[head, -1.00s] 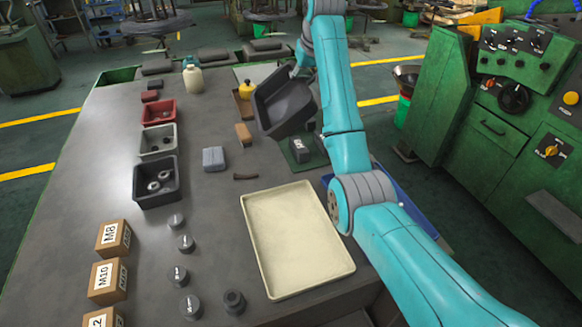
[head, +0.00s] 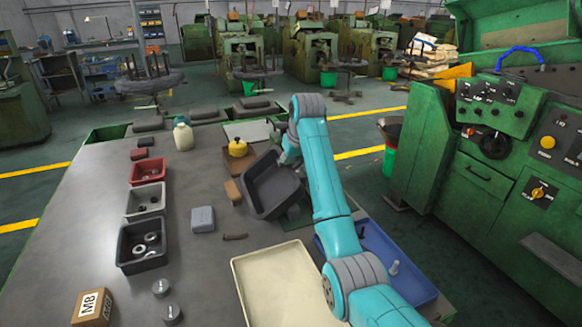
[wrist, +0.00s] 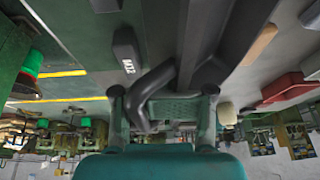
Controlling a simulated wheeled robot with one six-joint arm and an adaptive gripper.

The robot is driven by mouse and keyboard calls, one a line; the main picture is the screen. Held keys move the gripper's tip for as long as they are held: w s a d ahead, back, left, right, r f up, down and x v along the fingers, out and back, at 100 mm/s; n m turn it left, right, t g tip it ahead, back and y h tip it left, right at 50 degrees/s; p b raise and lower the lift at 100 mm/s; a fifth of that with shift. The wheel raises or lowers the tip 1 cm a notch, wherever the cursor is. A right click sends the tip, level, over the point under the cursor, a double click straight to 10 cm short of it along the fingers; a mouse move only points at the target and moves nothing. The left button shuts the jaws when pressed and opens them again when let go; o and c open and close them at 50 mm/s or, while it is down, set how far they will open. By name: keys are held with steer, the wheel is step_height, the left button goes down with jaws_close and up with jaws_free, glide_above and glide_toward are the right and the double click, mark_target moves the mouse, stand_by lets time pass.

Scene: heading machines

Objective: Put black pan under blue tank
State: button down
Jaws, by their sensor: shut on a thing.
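The black pan (head: 272,185) is a deep rectangular tray, held tilted above the table beside my teal arm in the head view. My gripper (head: 283,150) is shut on its far edge. In the wrist view the fingers (wrist: 162,102) stand either side of a dark curved part, and the pan's dark underside or wall (wrist: 225,30) fills the upper middle. The pan is off the table. I cannot make out a blue tank in either view; a shallow blue tray (head: 408,283) lies on the right of the table, partly behind my arm.
A cream tray (head: 280,290) lies at the table's front. Red (head: 148,170), grey (head: 146,202) and black (head: 144,245) bins stand left. A green machine (head: 470,180) stands right. Bare table lies left of centre.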

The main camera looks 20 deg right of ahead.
steer(key=shift+f, duration=0.2)
steer(key=c, duration=1.5)
jaws_free()
steer(key=shift+f, duration=0.1)
steer(key=shift+c, duration=0.2)
steer(key=o, duration=1)
steer(key=shift+o, duration=0.2)
